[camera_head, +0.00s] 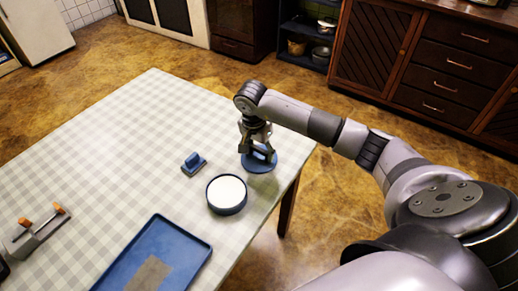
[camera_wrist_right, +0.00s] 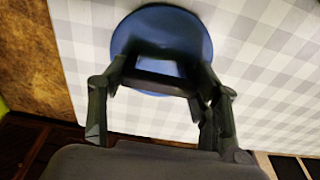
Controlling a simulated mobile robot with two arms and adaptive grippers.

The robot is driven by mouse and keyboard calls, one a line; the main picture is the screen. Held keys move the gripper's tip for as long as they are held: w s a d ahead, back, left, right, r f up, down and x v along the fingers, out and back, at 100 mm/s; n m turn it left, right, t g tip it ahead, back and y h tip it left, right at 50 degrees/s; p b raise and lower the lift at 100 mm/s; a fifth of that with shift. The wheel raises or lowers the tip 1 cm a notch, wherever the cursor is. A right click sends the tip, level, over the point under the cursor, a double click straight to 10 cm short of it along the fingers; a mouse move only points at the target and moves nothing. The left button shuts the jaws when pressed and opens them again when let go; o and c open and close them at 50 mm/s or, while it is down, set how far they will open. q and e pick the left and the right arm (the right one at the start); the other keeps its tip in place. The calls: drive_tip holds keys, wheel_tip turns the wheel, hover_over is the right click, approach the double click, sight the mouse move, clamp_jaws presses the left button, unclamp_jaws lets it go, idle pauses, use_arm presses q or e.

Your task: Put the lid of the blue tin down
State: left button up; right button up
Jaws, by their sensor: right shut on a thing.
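My right gripper (camera_head: 258,154) is shut on the handle of the round blue lid (camera_head: 260,165), near the table's right edge. In the right wrist view the lid (camera_wrist_right: 160,32) lies flat between and beyond the fingers of the gripper (camera_wrist_right: 155,82), over the checked cloth. The lid is level, at or just above the cloth; I cannot tell whether it touches. The blue tin (camera_head: 227,196) stands open to the lower left of the lid, apart from it, with a white inside showing. My left gripper is not in view.
The checked table (camera_head: 120,135) has free room at its far side. A small blue block with a handle (camera_head: 194,163) lies left of the lid. A blue tray (camera_head: 192,249) is nearer. A grey holder with orange parts (camera_head: 38,228) stands at left.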

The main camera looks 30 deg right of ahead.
sight(256, 162)
drive_tip(key=o, duration=0.9)
drive_tip(key=shift+f, duration=0.1)
drive_tip(key=shift+o, duration=0.2)
drive_tip(key=shift+r, duration=0.25)
wheel_tip(256, 162, up, 12)
drive_tip(key=a+b, duration=0.1)
drive_tip(key=shift+s+a+f, duration=0.15)
drive_tip(key=shift+s+a, duration=0.15)
drive_tip(key=shift+s, duration=0.05)
drive_tip(key=shift+s, duration=0.1)
